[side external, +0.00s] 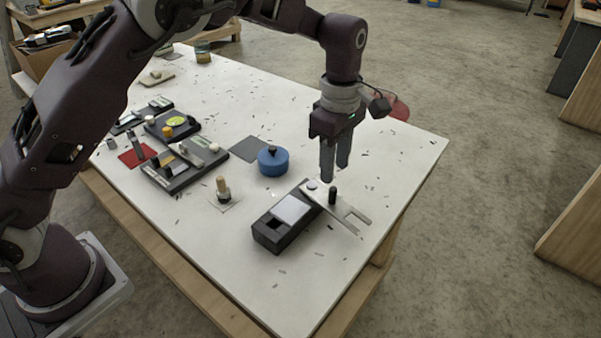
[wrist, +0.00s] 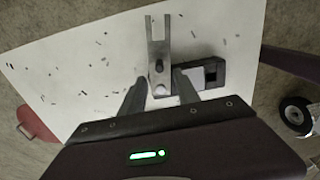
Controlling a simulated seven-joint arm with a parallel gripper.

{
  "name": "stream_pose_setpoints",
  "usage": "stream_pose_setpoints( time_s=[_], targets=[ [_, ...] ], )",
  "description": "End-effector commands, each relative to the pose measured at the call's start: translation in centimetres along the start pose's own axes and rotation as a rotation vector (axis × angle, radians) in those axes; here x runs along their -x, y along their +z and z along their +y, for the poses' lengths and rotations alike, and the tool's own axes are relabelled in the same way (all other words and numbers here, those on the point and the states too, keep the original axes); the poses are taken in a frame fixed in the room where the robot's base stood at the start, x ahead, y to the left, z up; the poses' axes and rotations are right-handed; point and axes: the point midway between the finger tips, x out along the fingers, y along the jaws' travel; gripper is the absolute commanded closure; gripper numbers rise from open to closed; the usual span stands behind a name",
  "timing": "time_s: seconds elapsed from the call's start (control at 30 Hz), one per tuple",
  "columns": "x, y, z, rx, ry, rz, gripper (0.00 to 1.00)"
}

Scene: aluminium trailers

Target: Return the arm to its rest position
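My gripper (side external: 335,172) points down over the right part of the white table, just above a flat metal bracket (side external: 352,215) with a forked end. In the wrist view the two fingers of my gripper (wrist: 160,85) stand apart, on either side of the bracket (wrist: 157,28). I see nothing held between them. A black peg (side external: 332,195) stands up on the bracket; it also shows in the wrist view (wrist: 159,66). The bracket lies partly over a black box (side external: 272,236) with a light panel on top. I cannot tell whether the fingertips touch the bracket.
A blue round pot (side external: 272,161) stands left of my gripper. A small wooden-handled piece (side external: 222,188) and black trays (side external: 184,170) with parts lie further left. The white table's (side external: 405,160) right side is mostly clear, with small dark scraps.

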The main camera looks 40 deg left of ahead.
Motion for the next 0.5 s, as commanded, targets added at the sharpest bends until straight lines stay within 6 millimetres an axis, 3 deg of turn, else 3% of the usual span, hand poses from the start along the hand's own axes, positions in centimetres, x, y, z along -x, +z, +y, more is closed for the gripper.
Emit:
stream_pose_setpoints(
  time_s=[0.07,0.17,0.2,0.3,0.4,0.5],
  targets=[
    [2.5,-1.2,-0.6,-0.048,0.021,-0.029,0.62],
    [8.2,-4.1,-3.7,-0.23,0.082,-0.089,0.62],
    [10.6,-5.5,-5.7,-0.333,0.119,-0.106,0.62],
    [14.9,-8.3,-11.5,-0.613,0.224,-0.1,0.62],
    [17.2,-10.4,-17.9,-0.908,0.327,-0.021,0.62],
    [17.1,-11.9,-23.7,-1.179,0.39,0.117,0.62]
  ],
)
